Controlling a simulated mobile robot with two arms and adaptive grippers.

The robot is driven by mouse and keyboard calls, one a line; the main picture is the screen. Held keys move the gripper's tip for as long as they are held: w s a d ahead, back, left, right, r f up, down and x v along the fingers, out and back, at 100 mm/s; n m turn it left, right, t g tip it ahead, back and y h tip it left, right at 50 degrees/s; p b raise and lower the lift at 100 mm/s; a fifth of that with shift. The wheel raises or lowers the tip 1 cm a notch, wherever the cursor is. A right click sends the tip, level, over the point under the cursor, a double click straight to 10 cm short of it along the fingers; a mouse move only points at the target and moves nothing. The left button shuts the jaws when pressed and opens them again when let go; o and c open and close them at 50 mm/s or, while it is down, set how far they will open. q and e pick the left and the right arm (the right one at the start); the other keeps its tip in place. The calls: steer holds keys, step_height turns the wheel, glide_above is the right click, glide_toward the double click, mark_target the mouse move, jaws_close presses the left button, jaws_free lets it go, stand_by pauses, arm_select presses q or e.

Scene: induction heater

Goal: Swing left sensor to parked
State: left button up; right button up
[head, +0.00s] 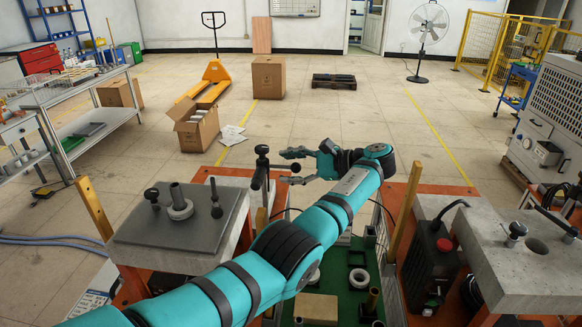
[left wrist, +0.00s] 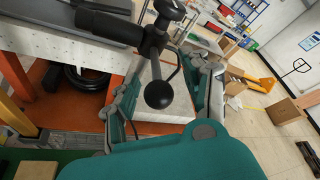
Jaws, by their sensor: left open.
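The left sensor (head: 262,168) is a black jointed piece with a knob on top, standing near the inner edge of the left stand. My left gripper (head: 285,167) is open, just right of it, with its fingers pointing left toward it. In the left wrist view, the sensor's black ball-ended rod (left wrist: 158,95) shows between the two spread fingers of my left gripper (left wrist: 168,78). A black cylinder (left wrist: 108,28) runs sideways from its joint. I cannot tell whether a finger touches the sensor. My right gripper is not in view.
A grey plate (head: 170,235) with a ring and posts tops the left stand. A concrete-grey block (head: 510,250) stands at the right beside a black box with a red button (head: 432,265). A green tray (head: 350,290) with parts lies below my arm.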

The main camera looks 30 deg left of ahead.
arm_select(q)
steer(key=shift+r, duration=0.2)
step_height(320, 180, up, 10)
steer(key=shift+f, duration=0.2)
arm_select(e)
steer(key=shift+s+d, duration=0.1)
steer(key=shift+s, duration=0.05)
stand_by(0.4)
